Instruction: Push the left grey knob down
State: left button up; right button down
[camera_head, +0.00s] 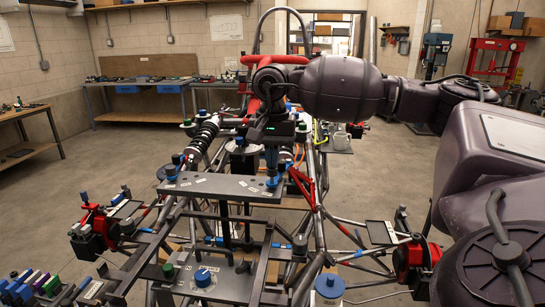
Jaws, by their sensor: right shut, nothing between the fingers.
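My right gripper (271,166) comes in on its arm from the right and points down. It is shut and empty over the right end of the dark upper plate (225,186) of the tube chassis. The gripper is well to the right of this grey knob. Another blue-based knob (272,181) sits right under the gripper's fingertips; I cannot tell whether they touch it. My left gripper is not in view.
Below the upper plate is a lower plate with a large blue knob (203,277) and a green knob (169,270). Red clamps stand at the left (98,226) and right (410,256). A black-and-white spring (202,137) rises behind the plate.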

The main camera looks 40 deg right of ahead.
aim_at(272, 176)
jog(key=shift+f, duration=0.15)
notch_tip(272, 176, down, 2)
jog(key=shift+f+b, duration=0.1)
jog(key=shift+b, duration=0.65)
jog(key=shift+s, duration=0.1)
